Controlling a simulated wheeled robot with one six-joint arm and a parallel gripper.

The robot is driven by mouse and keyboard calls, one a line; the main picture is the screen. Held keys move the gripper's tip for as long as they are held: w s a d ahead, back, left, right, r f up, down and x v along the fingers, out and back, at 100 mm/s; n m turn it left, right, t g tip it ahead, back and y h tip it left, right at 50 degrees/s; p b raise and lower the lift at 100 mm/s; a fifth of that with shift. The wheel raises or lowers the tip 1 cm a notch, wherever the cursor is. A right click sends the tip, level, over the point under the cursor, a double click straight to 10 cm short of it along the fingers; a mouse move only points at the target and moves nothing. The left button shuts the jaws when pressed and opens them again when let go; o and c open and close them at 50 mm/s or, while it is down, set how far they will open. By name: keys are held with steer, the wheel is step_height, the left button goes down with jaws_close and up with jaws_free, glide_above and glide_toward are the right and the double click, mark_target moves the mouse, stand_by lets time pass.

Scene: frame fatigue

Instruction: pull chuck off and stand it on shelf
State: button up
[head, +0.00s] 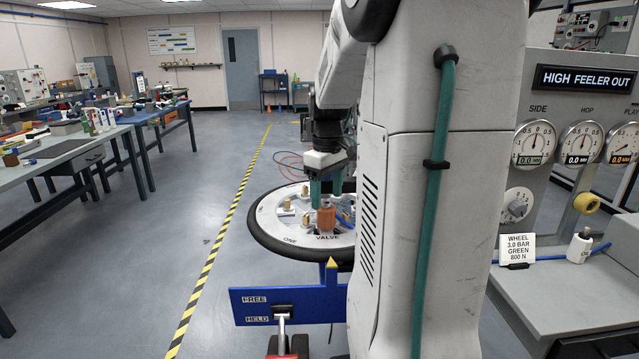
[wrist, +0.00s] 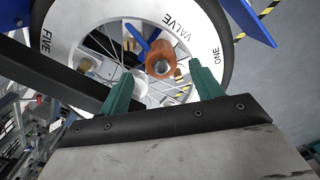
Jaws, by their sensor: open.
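The orange-brown chuck (head: 326,217) stands on the wheel (head: 270,240) beside the word VALVE. In the wrist view the chuck (wrist: 160,60) shows from above, with a round grey opening in its top. My gripper (head: 325,190) is open and empty, its two teal fingers pointing down just above the chuck. In the wrist view the fingers of my gripper (wrist: 159,69) lie to either side of the chuck, and I see no contact. My arm hides the right part of the wheel. A grey ledge (head: 560,290) at right may be the shelf.
The ledge holds a card (head: 517,249) and a white bottle (head: 579,248), under a gauge panel (head: 545,190) reading HIGH FEELER OUT. Several brass pieces (head: 287,209) stand on the wheel. A blue FREE/HELD plate (head: 250,305) is in front. Floor at left is clear.

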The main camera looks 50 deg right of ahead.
mark_target(326, 207)
steer(key=shift+f, duration=2.6)
steer(key=c, duration=1.2)
steer(key=shift+r, duration=0.1)
steer(key=shift+r, duration=0.1)
steer(key=shift+r, duration=1.8)
steer(key=shift+r, duration=2)
